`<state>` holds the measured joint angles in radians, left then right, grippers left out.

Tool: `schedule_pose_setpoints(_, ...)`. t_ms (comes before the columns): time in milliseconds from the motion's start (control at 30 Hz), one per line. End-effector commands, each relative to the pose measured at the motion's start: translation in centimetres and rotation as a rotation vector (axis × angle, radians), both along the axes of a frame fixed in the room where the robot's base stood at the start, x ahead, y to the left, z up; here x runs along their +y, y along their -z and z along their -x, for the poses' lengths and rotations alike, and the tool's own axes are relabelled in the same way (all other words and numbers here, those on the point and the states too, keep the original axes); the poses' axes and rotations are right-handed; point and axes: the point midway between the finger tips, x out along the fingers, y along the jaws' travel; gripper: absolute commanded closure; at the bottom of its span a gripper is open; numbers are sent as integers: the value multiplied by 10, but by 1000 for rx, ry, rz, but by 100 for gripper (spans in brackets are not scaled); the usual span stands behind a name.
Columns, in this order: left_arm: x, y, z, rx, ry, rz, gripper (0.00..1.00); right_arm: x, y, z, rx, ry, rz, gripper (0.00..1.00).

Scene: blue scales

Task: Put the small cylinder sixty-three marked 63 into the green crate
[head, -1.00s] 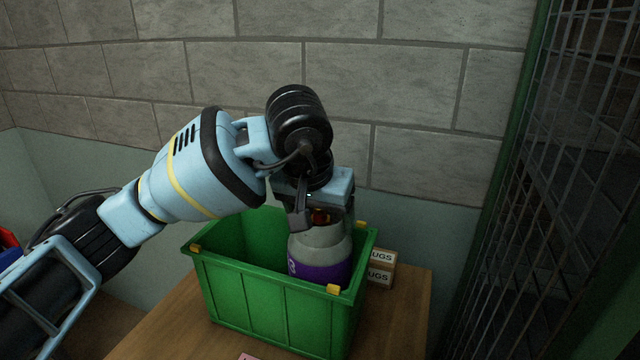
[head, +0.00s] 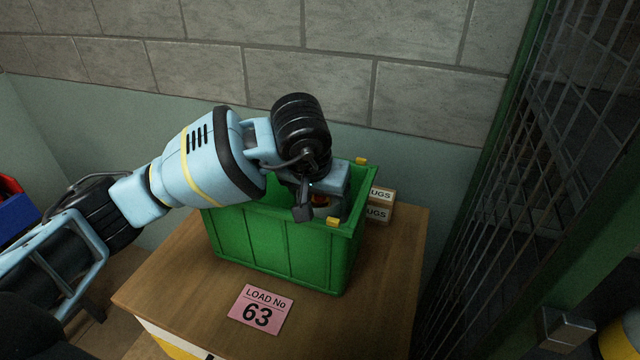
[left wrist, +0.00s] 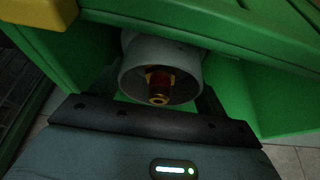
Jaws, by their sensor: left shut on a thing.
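The green crate (head: 285,250) stands on a wooden table and also shows in the left wrist view (left wrist: 235,40). My left gripper (head: 321,208) is down inside the crate's right part, shut on the small cylinder. In the head view, the crate wall and gripper hide nearly all of the cylinder. In the left wrist view, the cylinder's grey collar (left wrist: 127,88) shows with a red and brass valve in its middle. I cannot tell whether its base touches the crate floor. My right gripper is not in view.
A pink card reading "LOAD No 63" (head: 261,309) lies on the wooden table (head: 180,262) before the crate. Small boxes (head: 379,205) marked "UGS" sit right of the crate. A block wall is behind, a metal mesh (head: 530,170) at right.

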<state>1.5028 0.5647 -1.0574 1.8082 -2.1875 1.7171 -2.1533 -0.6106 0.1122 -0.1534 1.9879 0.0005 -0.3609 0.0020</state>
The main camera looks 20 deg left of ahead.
Motion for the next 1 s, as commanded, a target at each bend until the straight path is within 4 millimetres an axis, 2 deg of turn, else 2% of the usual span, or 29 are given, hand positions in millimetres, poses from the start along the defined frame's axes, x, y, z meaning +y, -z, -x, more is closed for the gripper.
schedule_pose_setpoints(133, 0, 11, -1, -7, 0, 2, 96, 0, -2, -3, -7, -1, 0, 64)
schedule_pose_setpoints(567, 0, 16, -1, -8, 0, 3, 96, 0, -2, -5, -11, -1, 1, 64)
schedule_pose_setpoints(600, 0, 18, 0, -1, 0, -1, 21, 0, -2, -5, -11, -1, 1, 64)
schedule_pose_setpoints(667, 0, 18, 0, -2, 0, -1, 16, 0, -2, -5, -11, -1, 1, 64)
schedule_pose_setpoints(1000, 0, 13, 0, -3, 0, 0, 16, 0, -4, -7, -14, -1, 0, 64)
